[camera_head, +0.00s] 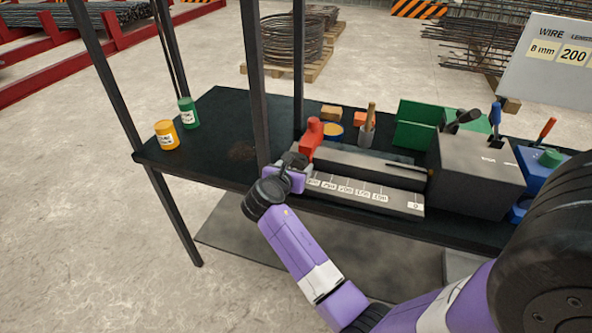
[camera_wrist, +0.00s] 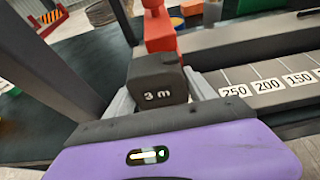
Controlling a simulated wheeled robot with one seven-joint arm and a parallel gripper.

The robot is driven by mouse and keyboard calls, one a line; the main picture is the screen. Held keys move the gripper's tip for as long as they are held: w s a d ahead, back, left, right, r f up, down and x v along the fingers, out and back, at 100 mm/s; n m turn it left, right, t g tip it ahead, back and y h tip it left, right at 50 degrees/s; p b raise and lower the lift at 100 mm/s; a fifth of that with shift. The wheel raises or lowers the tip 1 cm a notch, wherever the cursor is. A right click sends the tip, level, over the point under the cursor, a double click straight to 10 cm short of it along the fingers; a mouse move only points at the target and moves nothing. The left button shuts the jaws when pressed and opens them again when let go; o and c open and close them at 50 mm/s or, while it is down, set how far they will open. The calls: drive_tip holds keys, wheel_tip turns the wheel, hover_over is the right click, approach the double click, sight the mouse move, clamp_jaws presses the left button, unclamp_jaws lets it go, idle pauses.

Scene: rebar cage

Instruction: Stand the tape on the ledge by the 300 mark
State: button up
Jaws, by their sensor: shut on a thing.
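The tape (camera_wrist: 158,85) is a dark, boxy tape measure marked "3 m" in the wrist view. My gripper (camera_wrist: 160,92) is shut on it, with a pale finger on each side. In the head view my gripper (camera_head: 295,165) is at the left end of the pale grey ledge (camera_head: 397,201) and mostly covers the tape. The ledge carries a row of number labels, also seen in the wrist view (camera_wrist: 290,93). The 300 mark (camera_head: 313,182) is small, just right of my gripper; the wrist view does not show it. Contact between tape and ledge cannot be told.
A red block-like tool (camera_head: 312,132) stands right behind the tape. A black post (camera_head: 259,90) rises close to my gripper's left. A grey box (camera_head: 475,175) is at the ledge's right.

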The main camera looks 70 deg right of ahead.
drive_tip(key=shift+f, duration=0.5)
drive_tip(key=shift+f, duration=0.15)
drive_tip(key=o, duration=1.7)
drive_tip(key=shift+c, duration=0.2)
